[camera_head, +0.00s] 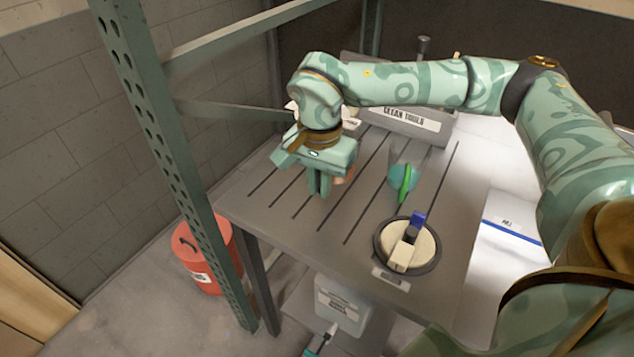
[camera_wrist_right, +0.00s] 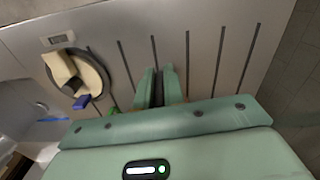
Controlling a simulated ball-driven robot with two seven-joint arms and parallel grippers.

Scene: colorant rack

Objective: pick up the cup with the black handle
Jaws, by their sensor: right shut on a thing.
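My right gripper (camera_head: 320,186) is low over the slotted table, fingers pointing down. In the right wrist view its fingers (camera_wrist_right: 159,88) are close together, with a dark strip between them that looks like the black handle (camera_wrist_right: 158,92). A small orange-pink part, seemingly the cup's body (camera_head: 347,175), shows just right of the fingers. The gripper hides most of the cup, and I cannot tell whether it touches the table. A second cup (camera_head: 401,172), clear with teal content and a green handle, stands to the right.
A round black-rimmed dish (camera_head: 377,243) with a cream inside holds blocky pieces, one blue, near the table's front. A grey bin labelled "CLEAN TOOLS" (camera_head: 412,118) stands at the back. A green metal post (camera_head: 165,130) rises at the left. The slotted table (camera_head: 290,215) is bare left of the gripper.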

